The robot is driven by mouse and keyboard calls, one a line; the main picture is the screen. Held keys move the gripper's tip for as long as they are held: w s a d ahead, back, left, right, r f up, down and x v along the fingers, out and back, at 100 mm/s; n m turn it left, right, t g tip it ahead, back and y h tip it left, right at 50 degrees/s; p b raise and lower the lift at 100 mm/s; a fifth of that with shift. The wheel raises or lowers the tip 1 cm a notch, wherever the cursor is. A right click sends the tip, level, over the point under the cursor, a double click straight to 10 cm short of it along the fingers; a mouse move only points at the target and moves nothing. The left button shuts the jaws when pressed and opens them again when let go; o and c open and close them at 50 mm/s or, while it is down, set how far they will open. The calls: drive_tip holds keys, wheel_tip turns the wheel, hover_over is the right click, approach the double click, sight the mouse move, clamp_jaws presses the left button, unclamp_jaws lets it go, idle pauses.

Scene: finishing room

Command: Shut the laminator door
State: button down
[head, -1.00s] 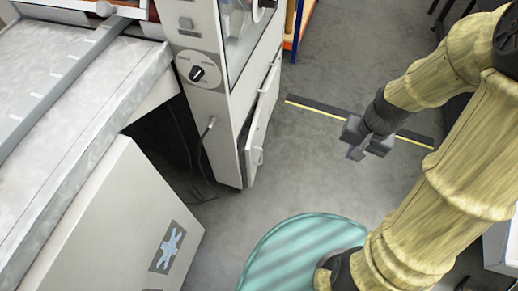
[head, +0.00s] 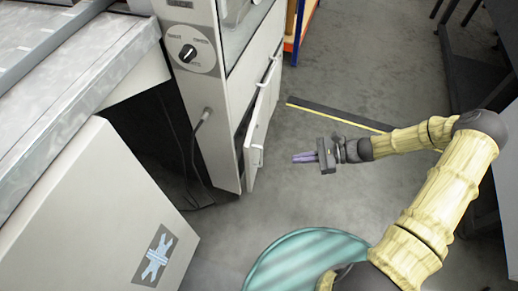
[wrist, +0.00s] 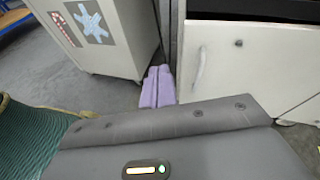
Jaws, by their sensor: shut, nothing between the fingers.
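The laminator (head: 215,110) is a tall pale grey cabinet with a black dial, left of centre in the head view. Its low white door (head: 264,122) stands partly open on the side facing my gripper, with a dark gap along its edge. The door has a pale handle (head: 257,155). In the wrist view the door (wrist: 240,65) fills the right, with its handle (wrist: 200,68) near its left edge. My gripper (head: 296,158) is shut and empty, right of the door and apart from it. Its purple fingers (wrist: 158,88) show left of the door's edge in the wrist view.
A grey cabinet with a blue sticker (head: 157,256) stands at the lower left, and it also shows in the wrist view (wrist: 95,50). A worktable (head: 75,70) is at the upper left. A cable hangs beside the laminator. The floor (head: 330,195) right of the door is clear.

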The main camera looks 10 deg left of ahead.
sight(250, 143)
drive_tip(key=w+m+t+y, duration=0.1)
drive_tip(key=w+f+m+t+y+b, duration=0.1)
drive_tip(key=w+f+m+y, duration=0.1)
drive_tip(key=w, duration=0.1)
drive_tip(key=shift+a+f+m+t+y, duration=0.1)
drive_tip(key=shift+a+m+t+y, duration=0.2)
drive_tip(key=shift+m+t, duration=0.1)
drive_tip(key=a+b, duration=0.1)
drive_tip(key=a, duration=0.3)
drive_tip(key=a+b, duration=0.1)
drive_tip(key=a, duration=0.4)
drive_tip(key=a+b, duration=0.2)
drive_tip(key=a, duration=0.3)
drive_tip(key=shift+s, duration=0.35)
drive_tip(key=shift+a, duration=0.1)
